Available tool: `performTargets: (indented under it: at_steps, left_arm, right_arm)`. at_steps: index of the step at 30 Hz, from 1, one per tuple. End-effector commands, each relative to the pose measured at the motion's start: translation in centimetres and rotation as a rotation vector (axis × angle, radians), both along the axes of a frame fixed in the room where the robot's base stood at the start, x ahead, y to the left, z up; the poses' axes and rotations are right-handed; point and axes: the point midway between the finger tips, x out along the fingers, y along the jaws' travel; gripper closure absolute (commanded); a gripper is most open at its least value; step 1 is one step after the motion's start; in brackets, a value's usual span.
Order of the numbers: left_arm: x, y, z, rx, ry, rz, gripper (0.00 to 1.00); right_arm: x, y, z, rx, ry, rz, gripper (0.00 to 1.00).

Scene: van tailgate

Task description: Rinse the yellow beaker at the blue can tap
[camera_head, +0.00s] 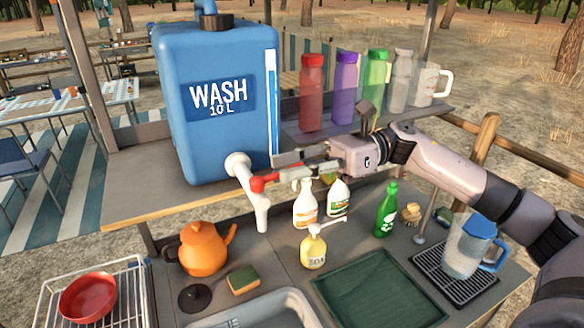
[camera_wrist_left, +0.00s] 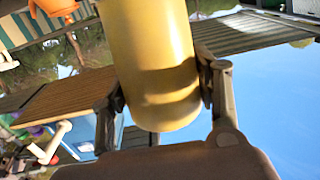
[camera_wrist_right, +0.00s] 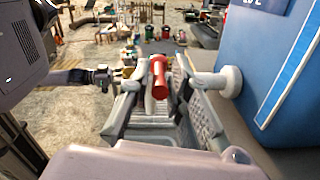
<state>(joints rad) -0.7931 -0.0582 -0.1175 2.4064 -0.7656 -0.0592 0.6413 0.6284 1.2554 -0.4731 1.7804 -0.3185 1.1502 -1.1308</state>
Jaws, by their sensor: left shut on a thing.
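The blue can (camera_head: 180,150) marked WASH 10 L stands on the shelf. Its white tap (camera_head: 262,212) points down over the sink, with a red lever (camera_head: 260,183) on it. My right gripper (camera_head: 278,168) is at the tap. In the right wrist view its fingers are apart, with the red lever (camera_wrist_right: 159,76) between them; I cannot tell whether they touch it. The yellow beaker (camera_wrist_left: 155,55) fills the middle of the left wrist view, between the fingers of my left gripper (camera_wrist_left: 160,88), which is shut on it. The beaker and left gripper are not visible in the head view.
The grey sink (camera_head: 265,308) lies below the tap. An orange kettle (camera_head: 204,250), a sponge (camera_head: 243,280), a soap pump bottle (camera_head: 313,250) and spray bottles stand around it. A red bowl (camera_head: 88,297) sits in a rack at left. A jug (camera_head: 464,250) stands at right.

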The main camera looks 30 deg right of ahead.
Motion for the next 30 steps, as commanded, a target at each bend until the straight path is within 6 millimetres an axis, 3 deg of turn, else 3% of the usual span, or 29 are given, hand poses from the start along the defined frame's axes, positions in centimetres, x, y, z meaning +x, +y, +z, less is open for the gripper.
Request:
performTargets:
  at_steps: [7,26,30]
  left_arm:
    - [0.0,0.0,0.02,0.0,0.0,0.0,0.69]
    - [0.0,0.0,0.02,0.0,0.0,0.0,0.69]
    - [0.0,0.0,0.06,0.0,-0.001,0.0,0.69]
  right_arm:
    - [0.0,0.01,0.01,0.0,0.0,0.0,1.0]
    - [0.02,0.0,0.03,0.001,0.0,0.0,1.0]
    - [0.36,0.82,0.02,0.004,0.0,0.002,1.0]
